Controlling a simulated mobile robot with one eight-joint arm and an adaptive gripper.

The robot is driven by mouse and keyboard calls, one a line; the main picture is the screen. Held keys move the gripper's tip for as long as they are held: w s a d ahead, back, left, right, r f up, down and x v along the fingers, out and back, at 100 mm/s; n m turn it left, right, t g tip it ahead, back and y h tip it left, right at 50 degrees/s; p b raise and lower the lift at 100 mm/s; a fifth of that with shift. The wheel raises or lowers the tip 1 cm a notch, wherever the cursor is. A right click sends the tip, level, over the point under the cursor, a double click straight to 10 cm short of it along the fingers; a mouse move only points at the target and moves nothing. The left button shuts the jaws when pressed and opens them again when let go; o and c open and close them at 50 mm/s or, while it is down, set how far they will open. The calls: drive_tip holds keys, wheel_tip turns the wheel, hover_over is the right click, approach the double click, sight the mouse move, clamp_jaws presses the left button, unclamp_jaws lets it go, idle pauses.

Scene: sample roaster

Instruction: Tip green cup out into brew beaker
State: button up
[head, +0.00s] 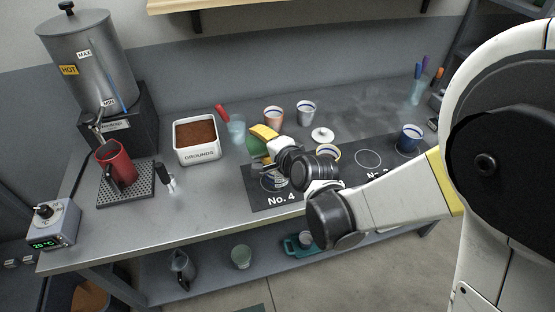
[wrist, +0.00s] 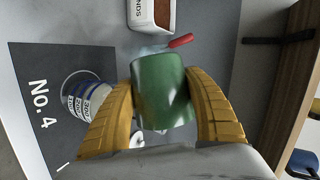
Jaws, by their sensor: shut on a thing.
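My gripper (wrist: 163,84) is shut on the green cup (wrist: 162,92), with one yellow finger on each side. In the head view the green cup (head: 255,147) shows beside my gripper's yellow finger (head: 264,132), above the table's middle. Its contents are hidden. A beaker with blue bands and printed numbers (wrist: 84,100) stands on the No. 4 mat, left of my gripper in the wrist view. In the head view this beaker (head: 272,183) is partly covered by my wrist. The cup is apart from it.
A clear vessel with a red-handled tool (head: 237,131) and the white grounds bin (head: 197,152) stand behind and left. The front left table is mostly free.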

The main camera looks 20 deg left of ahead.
drive_tip(key=shift+r+m+y, duration=0.25)
drive_tip(key=shift+m+y, duration=0.05)
idle(1.0)
drive_tip(key=shift+d+f+m+b, duration=0.1)
drive_tip(key=shift+f+m+b, duration=0.2)
drive_tip(key=shift+b, duration=0.45)
idle(0.4)
drive_tip(key=shift+r, duration=0.15)
